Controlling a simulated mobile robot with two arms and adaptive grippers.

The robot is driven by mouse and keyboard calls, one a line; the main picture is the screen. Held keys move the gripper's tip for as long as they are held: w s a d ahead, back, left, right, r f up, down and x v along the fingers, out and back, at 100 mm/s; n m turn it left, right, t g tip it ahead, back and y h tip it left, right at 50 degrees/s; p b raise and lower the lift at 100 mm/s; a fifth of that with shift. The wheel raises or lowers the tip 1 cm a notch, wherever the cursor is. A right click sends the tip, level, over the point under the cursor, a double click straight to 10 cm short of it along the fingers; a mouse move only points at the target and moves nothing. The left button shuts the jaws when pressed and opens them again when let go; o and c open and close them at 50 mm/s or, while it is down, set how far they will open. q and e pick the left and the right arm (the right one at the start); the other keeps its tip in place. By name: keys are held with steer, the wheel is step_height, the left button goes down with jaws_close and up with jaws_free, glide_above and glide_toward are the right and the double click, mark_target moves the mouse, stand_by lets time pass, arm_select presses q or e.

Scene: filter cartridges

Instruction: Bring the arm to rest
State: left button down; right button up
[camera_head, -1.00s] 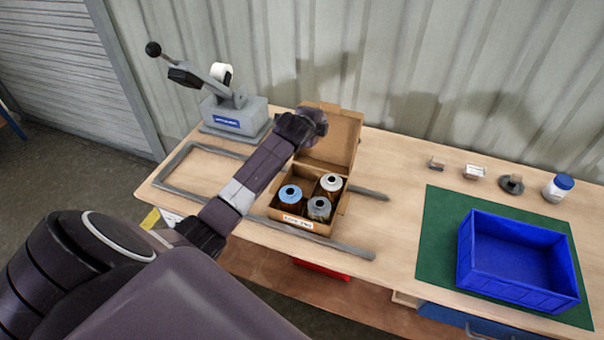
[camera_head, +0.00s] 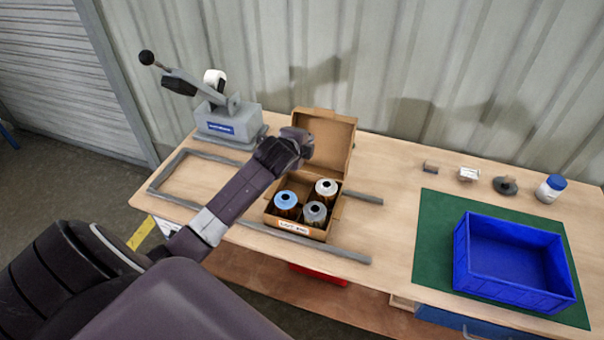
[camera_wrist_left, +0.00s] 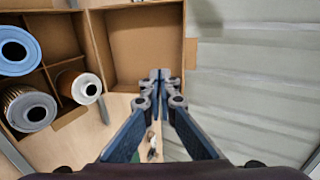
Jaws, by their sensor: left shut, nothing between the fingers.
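My left gripper (camera_head: 297,143) is in front of the open lid of a cardboard box (camera_head: 292,229), at its left side. In the left wrist view its fingers (camera_wrist_left: 160,76) are shut with nothing between them. The box stands on the table and holds three filter cartridges: one with a blue top (camera_head: 286,199), one with a white top (camera_head: 326,187) and one with a grey top (camera_head: 315,212). They stand upright in separate compartments, which the left wrist view shows; a fourth compartment there looks empty. My right gripper is not in view.
A grey lever machine (camera_head: 228,124) stands at the back left. Grey rails (camera_head: 325,247) lie around the box. A blue crate (camera_head: 512,284) stands on a green mat (camera_head: 432,240) at the right. Small parts and a blue-lidded jar (camera_head: 550,189) line the back right.

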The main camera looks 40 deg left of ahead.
arm_select(q)
steer(key=s+d+f+n+g+h, duration=0.1)
steer(key=s+d+f+n+g, duration=0.15)
steer(key=s+d+f, duration=0.45)
steer(key=s+d+f+n+g+h, duration=0.1)
steer(key=s+d+f+n, duration=0.3)
steer(key=s, duration=0.5)
steer(key=s+d+n+g+h, duration=0.1)
steer(key=s+d+n+g, duration=0.3)
steer(key=s, duration=0.6)
steer(key=s+d+n+h, duration=0.1)
steer(key=s+d+n, duration=0.1)
steer(key=s+d, duration=0.65)
steer(key=s+a+f+g+b, duration=0.15)
steer(key=f+b, duration=0.25)
steer(key=f, duration=1.3)
steer(key=s+a+f+b, duration=0.1)
steer(key=s+f+b, duration=0.25)
steer(key=f, duration=1.45)
steer(key=s+a+f+b, duration=0.1)
steer(key=s+f+b, duration=0.2)
steer(key=s+f, duration=0.5)
steer(key=s+a+f+g+b, duration=0.1)
steer(key=s+f+b, duration=0.3)
steer(key=s+f, duration=0.5)
step_height(320, 180, down, 5)
steer(key=shift+a+f, duration=0.2)
steer(key=shift+a, duration=0.3)
